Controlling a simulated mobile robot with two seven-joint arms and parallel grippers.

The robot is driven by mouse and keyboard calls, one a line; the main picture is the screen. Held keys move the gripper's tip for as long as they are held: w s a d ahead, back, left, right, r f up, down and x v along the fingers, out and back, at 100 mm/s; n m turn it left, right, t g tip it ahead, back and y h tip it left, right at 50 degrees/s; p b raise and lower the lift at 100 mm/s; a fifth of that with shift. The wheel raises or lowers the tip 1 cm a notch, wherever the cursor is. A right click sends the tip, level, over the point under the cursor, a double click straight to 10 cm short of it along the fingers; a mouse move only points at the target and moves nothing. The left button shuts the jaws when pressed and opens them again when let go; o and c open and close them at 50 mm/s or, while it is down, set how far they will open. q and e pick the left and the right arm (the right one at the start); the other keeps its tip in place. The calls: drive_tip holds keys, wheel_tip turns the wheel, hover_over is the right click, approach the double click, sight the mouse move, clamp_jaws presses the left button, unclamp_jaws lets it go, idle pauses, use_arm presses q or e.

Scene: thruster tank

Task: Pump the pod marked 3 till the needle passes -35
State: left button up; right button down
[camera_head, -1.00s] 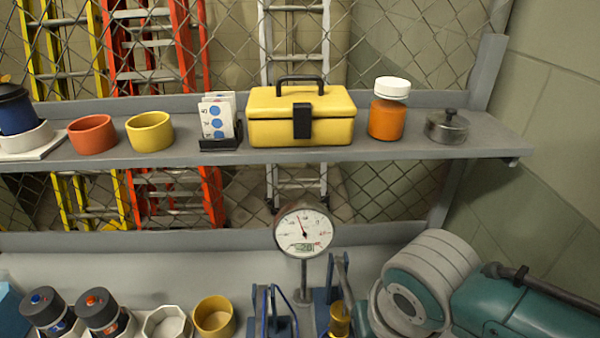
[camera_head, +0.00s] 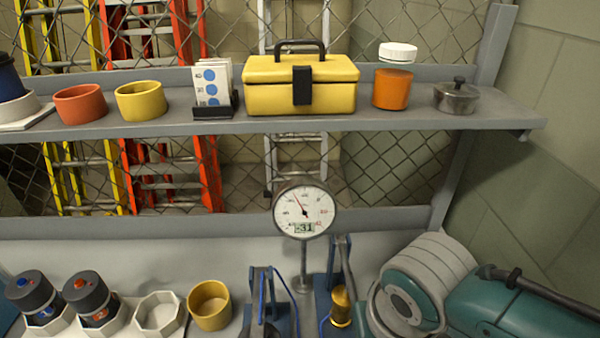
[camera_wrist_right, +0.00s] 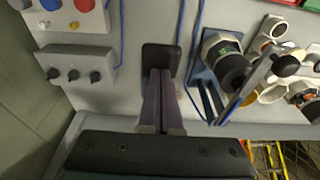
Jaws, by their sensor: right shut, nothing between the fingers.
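The round gauge (camera_head: 304,209) stands on a post in the head view, its red needle pointing up and left and its small display appearing to read -31. In the right wrist view my right gripper (camera_wrist_right: 163,75) is shut and empty, fingertips at a black pad (camera_wrist_right: 161,58); I cannot tell whether they touch. Beside it a dark pod (camera_wrist_right: 228,66) sits at a blue stand (camera_wrist_right: 207,85) with a lever (camera_wrist_right: 245,88). Two dark pods, one blue-topped (camera_head: 33,299) and one red-topped (camera_head: 90,296), sit in a white holder. I cannot read a 3 on any pod. My left gripper is out of view.
A grey shelf (camera_head: 420,122) carries a yellow toolbox (camera_head: 300,88), an orange jar (camera_head: 392,90), a lidded metal pot (camera_head: 456,97) and cups. A teal machine (camera_head: 520,300) fills the bench's right. Knobs (camera_wrist_right: 74,75) and blue cables lie left of my right gripper.

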wheel_tip(320, 180, down, 8)
drive_tip(key=b, duration=0.6)
wheel_tip(320, 180, up, 14)
drive_tip(key=p, duration=1.3)
drive_tip(key=shift+p, duration=0.4)
drive_tip(key=shift+f, duration=0.2)
